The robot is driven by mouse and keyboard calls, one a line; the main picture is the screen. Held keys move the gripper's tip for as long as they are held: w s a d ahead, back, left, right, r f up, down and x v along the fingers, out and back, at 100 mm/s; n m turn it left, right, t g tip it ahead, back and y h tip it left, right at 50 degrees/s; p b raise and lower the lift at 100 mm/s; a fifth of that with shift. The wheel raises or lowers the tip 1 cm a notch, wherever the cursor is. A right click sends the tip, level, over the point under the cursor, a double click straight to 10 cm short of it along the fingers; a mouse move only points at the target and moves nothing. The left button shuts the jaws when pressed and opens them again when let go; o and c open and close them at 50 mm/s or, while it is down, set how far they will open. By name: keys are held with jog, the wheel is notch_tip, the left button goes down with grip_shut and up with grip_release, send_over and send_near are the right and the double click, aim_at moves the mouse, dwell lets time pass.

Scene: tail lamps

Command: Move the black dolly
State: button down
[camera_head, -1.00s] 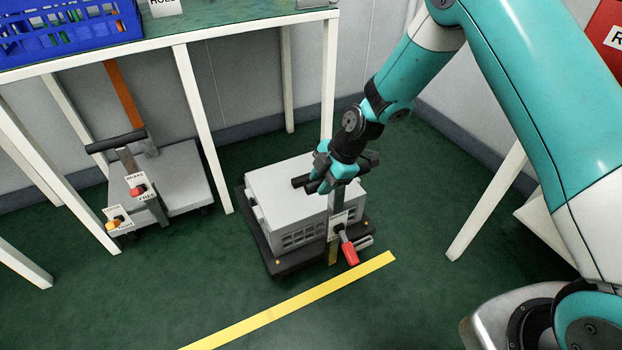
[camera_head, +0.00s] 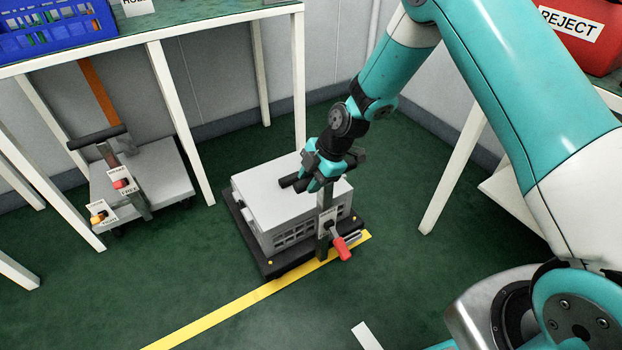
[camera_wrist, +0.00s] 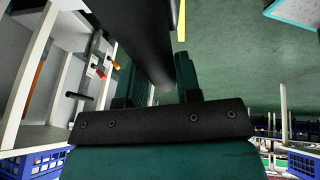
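The black dolly (camera_head: 245,230) stands on the green floor with a grey crate (camera_head: 270,195) on it. Its front edge reaches over the yellow floor line. An upright post at its front carries a label, a red-handled lever (camera_head: 342,248) and a black handle bar (camera_head: 291,181). My gripper (camera_head: 318,175) is around this bar at the top of the post. In the wrist view the black bar (camera_wrist: 140,40) passes between my two fingers (camera_wrist: 155,85), which appear closed on it. The exact finger contact is partly hidden.
A grey dolly (camera_head: 160,170) with its own levers stands under the table (camera_head: 200,28) at left. The yellow line (camera_head: 215,318) crosses the floor. A white-legged stand (camera_head: 450,175) with a red REJECT bin (camera_head: 580,40) is at right. Open floor lies in front.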

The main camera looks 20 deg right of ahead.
jog(key=c, duration=0.8)
grip_release()
jog(key=shift+s+f, duration=0.1)
jog(key=shift+s, duration=0.3)
jog(key=shift+w, duration=0.1)
jog(key=shift+d+r, duration=0.2)
jog(key=shift+r, duration=0.25)
jog(key=p+v, duration=0.4)
jog(key=v, duration=1.2)
jog(key=shift+r, duration=0.25)
